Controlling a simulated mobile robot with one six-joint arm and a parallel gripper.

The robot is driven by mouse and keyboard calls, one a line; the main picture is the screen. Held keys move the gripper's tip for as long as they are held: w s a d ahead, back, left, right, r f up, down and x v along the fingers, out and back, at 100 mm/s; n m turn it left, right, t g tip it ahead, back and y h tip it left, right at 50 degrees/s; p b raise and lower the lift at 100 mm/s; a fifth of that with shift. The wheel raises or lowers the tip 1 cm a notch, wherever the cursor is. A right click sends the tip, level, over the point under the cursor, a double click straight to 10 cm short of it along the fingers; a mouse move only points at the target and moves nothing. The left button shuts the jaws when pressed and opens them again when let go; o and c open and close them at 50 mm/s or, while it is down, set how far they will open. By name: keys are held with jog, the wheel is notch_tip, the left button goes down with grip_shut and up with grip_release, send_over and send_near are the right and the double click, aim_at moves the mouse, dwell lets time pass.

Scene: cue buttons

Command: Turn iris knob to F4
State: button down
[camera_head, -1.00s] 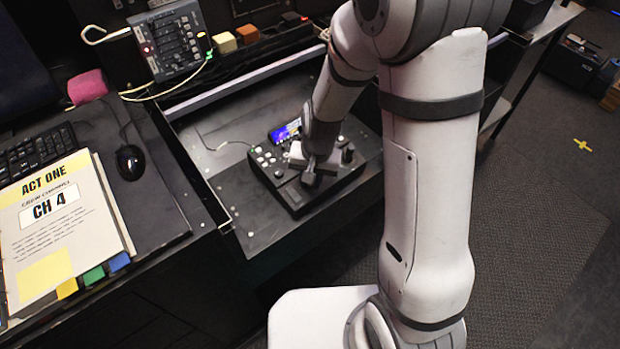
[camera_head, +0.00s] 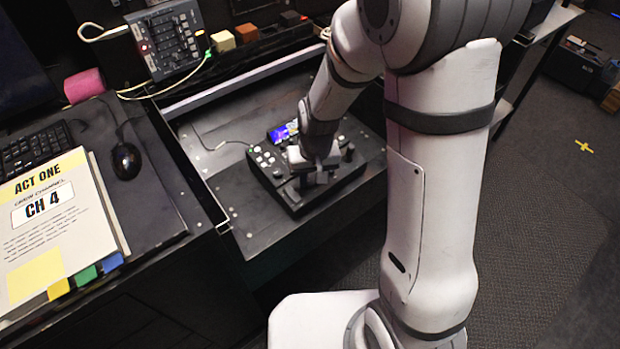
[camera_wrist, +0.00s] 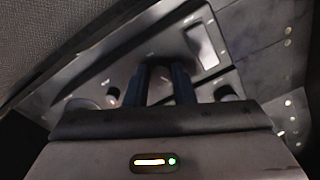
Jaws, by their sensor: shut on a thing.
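A black control console (camera_head: 350,173) lies in the open drawer, with a lit screen (camera_head: 283,131), pale round buttons and dark knobs. My gripper (camera_head: 318,178) points down at the middle of its top. In the wrist view, the two dark fingers of my gripper (camera_wrist: 160,85) are close together against the console's grey panel (camera_wrist: 90,72). They are shut on a knob, which the fingers and gripper body hide almost fully. Its pointer and the markings around it cannot be read, so I cannot tell its setting. Another dark knob (camera_head: 347,154) stands to the right of the gripper.
A binder marked ACT ONE, CH 4 (camera_head: 60,235) lies on the desk at left, beside a mouse (camera_head: 126,160) and keyboard (camera_head: 35,148). A small switch box (camera_head: 168,42) stands behind. The drawer's side wall (camera_head: 200,178) borders the console's left.

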aim_at(312, 183)
jog(key=shift+w+r+n, duration=0.15)
jog(key=shift+w+n, duration=0.05)
jog(key=shift+n, duration=0.4)
dwell(0.3)
jog(key=c, duration=1.2)
grip_release()
jog(key=shift+s, duration=0.1)
jog(key=shift+c, duration=0.2)
jog(key=shift+s+d+r, duration=0.1)
jog(key=shift+r, duration=1.8)
jog(key=shift+s+d+r, duration=0.1)
jog(key=shift+r, duration=1.8)
jog(key=shift+p, duration=0.3)
